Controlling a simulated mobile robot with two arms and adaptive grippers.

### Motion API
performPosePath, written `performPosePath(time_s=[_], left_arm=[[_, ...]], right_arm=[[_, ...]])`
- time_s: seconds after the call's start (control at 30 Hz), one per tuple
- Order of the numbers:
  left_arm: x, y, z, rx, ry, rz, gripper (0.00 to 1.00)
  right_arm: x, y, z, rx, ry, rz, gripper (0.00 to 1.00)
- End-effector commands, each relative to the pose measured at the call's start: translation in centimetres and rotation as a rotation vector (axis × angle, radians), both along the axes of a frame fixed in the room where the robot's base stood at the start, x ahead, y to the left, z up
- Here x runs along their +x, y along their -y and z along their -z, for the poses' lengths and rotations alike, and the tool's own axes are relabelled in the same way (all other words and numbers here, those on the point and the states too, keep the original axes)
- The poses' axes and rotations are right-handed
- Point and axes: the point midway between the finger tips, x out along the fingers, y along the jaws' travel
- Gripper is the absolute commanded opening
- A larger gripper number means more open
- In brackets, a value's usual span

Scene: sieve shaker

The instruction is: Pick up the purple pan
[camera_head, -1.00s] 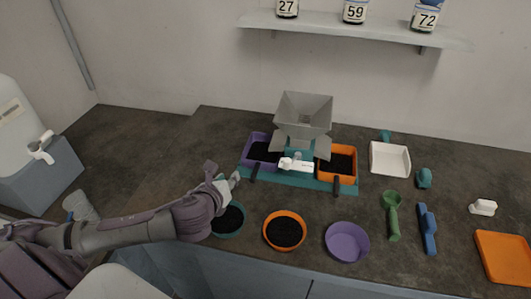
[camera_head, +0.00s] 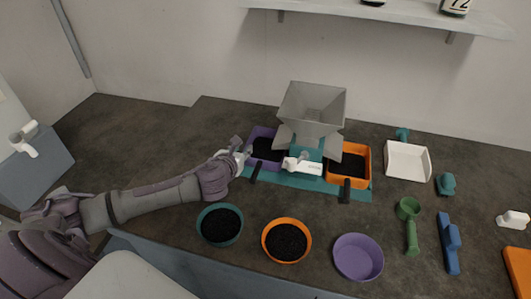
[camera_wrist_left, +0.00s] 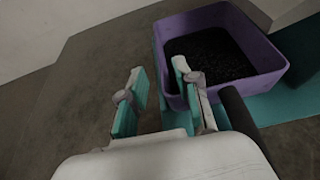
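The purple pan (camera_head: 265,133) is a rectangular tray of black grains at the left of the sieve shaker (camera_head: 312,108). In the left wrist view the pan (camera_wrist_left: 272,66) fills the upper right. My left gripper (camera_head: 240,149) is at the pan's left side in the head view. In the wrist view its fingers (camera_wrist_left: 160,68) are apart with nothing held. The right finger overlaps the pan's near left corner in the picture; I cannot tell whether it touches. My right gripper is not in view.
An orange pan (camera_head: 362,165) sits at the shaker's right. Teal (camera_head: 220,239), orange (camera_head: 286,259) and purple (camera_head: 358,257) round bowls stand along the front. A white scoop tray (camera_head: 407,160) is at the right.

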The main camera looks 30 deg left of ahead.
Motion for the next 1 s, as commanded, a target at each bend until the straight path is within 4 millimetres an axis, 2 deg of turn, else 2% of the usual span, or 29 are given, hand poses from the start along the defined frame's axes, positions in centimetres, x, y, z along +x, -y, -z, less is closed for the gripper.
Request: performPosePath(time_s=[0.1,0.33,0.67,0.87,1.0], left_arm=[[1.4,-0.3,0.5,-0.003,0.002,-0.003,0.32],[4.2,-1.0,1.8,-0.001,0.000,-0.002,0.32],[4.8,-1.1,2.0,-0.001,0.000,0.000,0.32],[4.7,-1.1,2.0,-0.001,0.000,0.000,0.00],[4.7,-1.1,2.0,-0.001,0.000,0.000,0.00]], right_arm=[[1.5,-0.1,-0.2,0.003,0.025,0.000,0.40],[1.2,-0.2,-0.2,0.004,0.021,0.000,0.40],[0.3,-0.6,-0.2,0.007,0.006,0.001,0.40],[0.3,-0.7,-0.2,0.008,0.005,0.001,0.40],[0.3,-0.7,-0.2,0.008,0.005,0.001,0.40]])
